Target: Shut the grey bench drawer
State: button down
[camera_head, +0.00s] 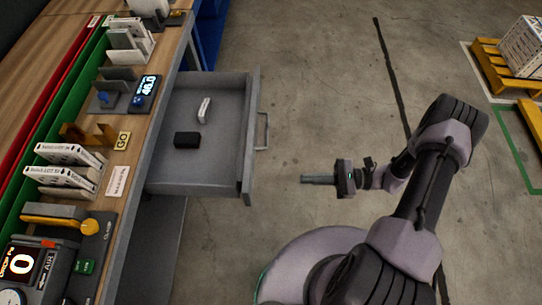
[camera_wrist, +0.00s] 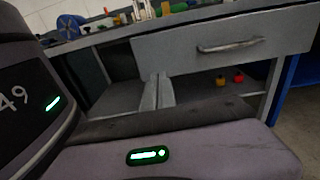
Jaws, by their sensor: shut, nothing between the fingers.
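The grey bench drawer (camera_head: 215,165) stands pulled out from the bench in the head view. Its front panel with a bar handle (camera_head: 262,131) faces right. A black block (camera_head: 186,140) and a small white item (camera_head: 204,110) lie inside it. In the wrist view the drawer front (camera_wrist: 220,48) and its handle (camera_wrist: 228,46) show at the upper right. My gripper (camera_head: 304,179) is shut and empty, to the right of the drawer front and apart from it, pointing left. Its shut fingers (camera_wrist: 157,92) also show in the wrist view, below the drawer front's left part.
The wooden bench top (camera_head: 118,180) holds boxed filters (camera_head: 62,172), a scale (camera_head: 144,92) and a device with a display (camera_head: 22,268). Yellow pallets (camera_head: 500,72) stand at the far right. The concrete floor (camera_head: 310,80) beyond the drawer is clear.

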jog(key=a+b, duration=0.2)
jog(key=a, duration=1.2)
jog(key=shift+f+b, duration=0.3)
jog(key=shift+f, duration=0.1)
jog(key=shift+w+a, duration=0.1)
